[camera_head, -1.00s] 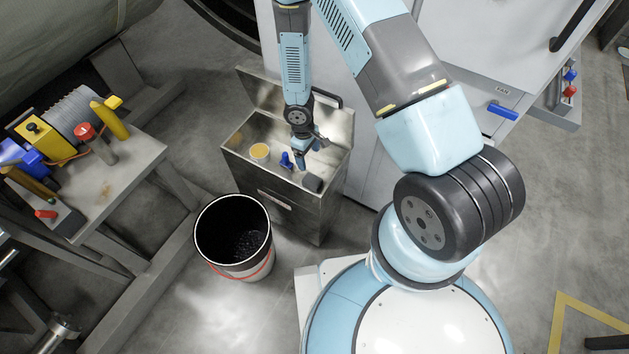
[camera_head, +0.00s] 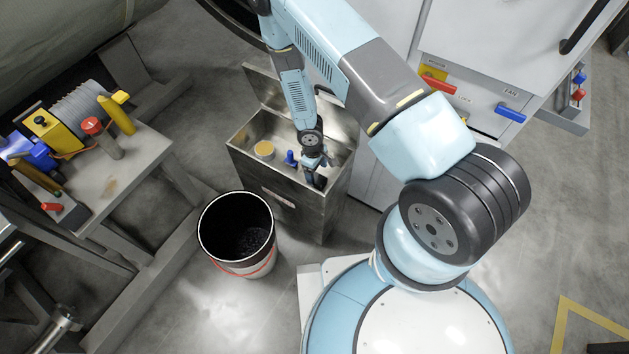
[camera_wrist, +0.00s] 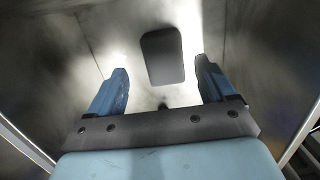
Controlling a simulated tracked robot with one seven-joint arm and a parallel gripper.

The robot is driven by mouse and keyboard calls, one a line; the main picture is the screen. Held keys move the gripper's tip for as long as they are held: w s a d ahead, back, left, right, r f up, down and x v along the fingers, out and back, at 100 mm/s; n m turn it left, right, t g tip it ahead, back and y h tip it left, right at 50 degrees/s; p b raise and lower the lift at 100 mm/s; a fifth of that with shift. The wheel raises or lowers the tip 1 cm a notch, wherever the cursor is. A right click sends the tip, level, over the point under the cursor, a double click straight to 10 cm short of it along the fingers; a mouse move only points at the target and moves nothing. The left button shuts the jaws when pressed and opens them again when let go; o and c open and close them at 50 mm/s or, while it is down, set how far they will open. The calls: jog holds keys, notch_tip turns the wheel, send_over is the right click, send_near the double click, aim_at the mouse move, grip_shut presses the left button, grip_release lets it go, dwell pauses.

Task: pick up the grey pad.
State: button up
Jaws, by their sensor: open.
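The grey pad (camera_wrist: 162,56) is a dark, rounded rectangle inside the metal box, seen in the wrist view just beyond and between my fingertips. My gripper (camera_wrist: 160,85) is open, with a blue finger on each side and nothing between them. In the head view my gripper (camera_head: 313,176) is down inside the right part of the metal box (camera_head: 265,188). There the pad is mostly hidden by the gripper. I cannot tell the exact gap between fingertips and pad.
In the box, left of my gripper, are a blue object (camera_head: 290,159) and a round yellow-topped item (camera_head: 264,149). The box walls stand close around my gripper. A black bucket (camera_head: 236,232) stands in front. A bench (camera_head: 105,185) with tools is at the left.

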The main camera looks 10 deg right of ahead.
aim_at(317, 177)
jog(key=f, duration=0.3)
jog(key=shift+s+a, duration=0.1)
jog(key=shift+s, duration=0.15)
jog(key=shift+f, duration=0.95)
jog(key=c, duration=1)
